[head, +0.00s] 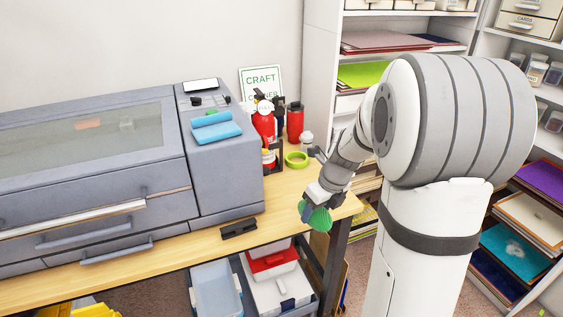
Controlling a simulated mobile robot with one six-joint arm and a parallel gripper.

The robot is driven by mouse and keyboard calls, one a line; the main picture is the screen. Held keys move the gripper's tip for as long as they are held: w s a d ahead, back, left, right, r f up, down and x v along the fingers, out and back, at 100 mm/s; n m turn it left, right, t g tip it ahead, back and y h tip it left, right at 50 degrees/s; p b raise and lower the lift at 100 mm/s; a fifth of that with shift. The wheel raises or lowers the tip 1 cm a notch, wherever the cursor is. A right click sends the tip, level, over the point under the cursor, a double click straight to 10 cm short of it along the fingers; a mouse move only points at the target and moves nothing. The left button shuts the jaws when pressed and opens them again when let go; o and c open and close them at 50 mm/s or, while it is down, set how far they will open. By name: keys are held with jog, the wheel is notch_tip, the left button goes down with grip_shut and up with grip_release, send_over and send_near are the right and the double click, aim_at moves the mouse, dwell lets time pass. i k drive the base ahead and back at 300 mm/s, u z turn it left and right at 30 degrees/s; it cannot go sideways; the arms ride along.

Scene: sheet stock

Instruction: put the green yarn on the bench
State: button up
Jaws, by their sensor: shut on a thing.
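The green yarn (318,218) is a ribbed green ball at the right end of the bench. My gripper (308,208) is shut on it and partly covers its upper side. The bench (190,249) has a light wooden top. The yarn appears at or just above the bench top near its front right corner; I cannot tell whether it touches the wood.
A large grey machine (190,175) fills the bench's left and middle. A black stapler-like object (238,228) lies at the front edge. Green tape (296,159), red bottles (295,122) and a small white-topped bottle (307,141) stand behind my gripper. Shelves (320,60) stand behind.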

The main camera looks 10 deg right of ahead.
aim_at(294, 188)
jog(key=i, duration=0.85)
